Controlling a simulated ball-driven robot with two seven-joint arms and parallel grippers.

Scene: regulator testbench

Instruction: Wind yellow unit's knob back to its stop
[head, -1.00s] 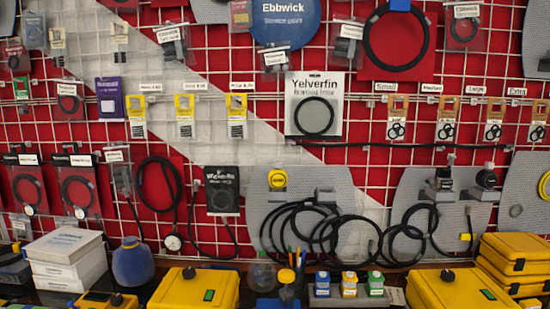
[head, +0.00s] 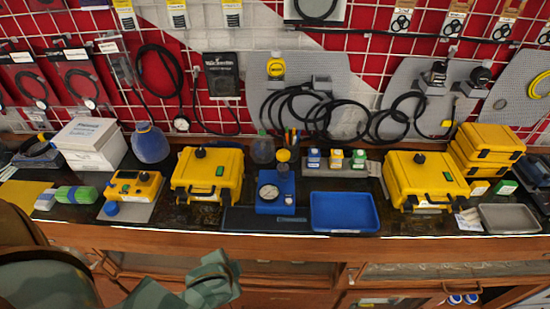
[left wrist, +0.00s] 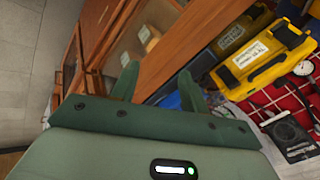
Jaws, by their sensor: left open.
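The small yellow unit (head: 132,190) sits on a grey plate at the left of the bench in the head view. It has a small display and a dark knob (head: 144,176) on its top; a blue knob (head: 111,208) shows at its front left corner. The knob's turned position is too small to tell. My left gripper (head: 213,277) is green, open and empty, in front of the bench edge and to the right of the unit, apart from it. Its two spread fingers also show in the left wrist view (left wrist: 158,86). My right gripper is not in view.
A yellow case (head: 207,173), a blue gauge unit (head: 276,191), a blue tray (head: 344,211) and another yellow case (head: 425,180) stand to the right. White boxes (head: 88,143) and a blue bottle (head: 150,143) are behind the unit. The wooden bench front (head: 330,247) lies below.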

